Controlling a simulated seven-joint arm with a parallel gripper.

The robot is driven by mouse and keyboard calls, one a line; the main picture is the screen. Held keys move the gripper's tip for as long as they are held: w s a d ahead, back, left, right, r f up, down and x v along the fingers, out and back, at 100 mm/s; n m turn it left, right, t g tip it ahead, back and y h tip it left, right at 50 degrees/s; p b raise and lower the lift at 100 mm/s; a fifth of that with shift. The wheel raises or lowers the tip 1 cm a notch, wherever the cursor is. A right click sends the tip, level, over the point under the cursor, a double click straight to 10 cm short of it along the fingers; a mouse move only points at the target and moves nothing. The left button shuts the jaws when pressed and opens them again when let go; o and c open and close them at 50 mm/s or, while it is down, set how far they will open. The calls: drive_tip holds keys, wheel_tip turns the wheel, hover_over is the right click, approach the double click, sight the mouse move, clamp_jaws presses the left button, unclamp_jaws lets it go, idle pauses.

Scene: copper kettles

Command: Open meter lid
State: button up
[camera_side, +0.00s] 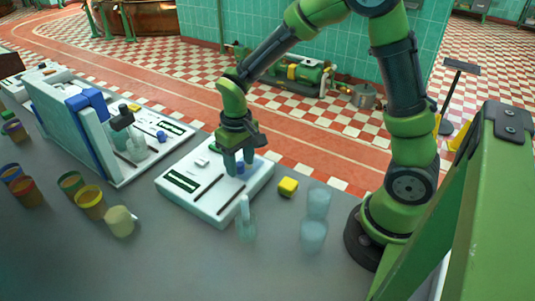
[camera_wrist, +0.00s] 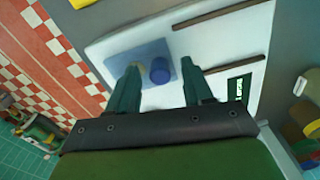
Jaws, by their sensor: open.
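A white meter (camera_side: 205,207) lies flat on the grey table in the middle of the side view. It has dark slots, a dark green display and a blue round knob (camera_side: 240,167). In the wrist view the white meter (camera_wrist: 214,38) shows the blue knob (camera_wrist: 160,72) on a pale blue square (camera_wrist: 140,54). My gripper (camera_side: 239,162) points down over the knob end of the meter. In the wrist view its fingers (camera_wrist: 160,78) are apart, with the knob between or just beyond their tips. I cannot tell whether they touch it. No raised lid shows on this meter.
A yellow block (camera_side: 288,187), a clear flask (camera_side: 245,222) and clear cups (camera_side: 314,236) stand close to the meter. A similar white device (camera_side: 145,160) with an upright blue-edged panel (camera_side: 88,115) stands left. Several coloured cups (camera_side: 90,203) stand at the front left.

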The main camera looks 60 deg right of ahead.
drive_tip(key=shift+f, duration=0.1)
clamp_jaws()
idle(0.3)
drive_tip(key=a, duration=0.9)
unclamp_jaws()
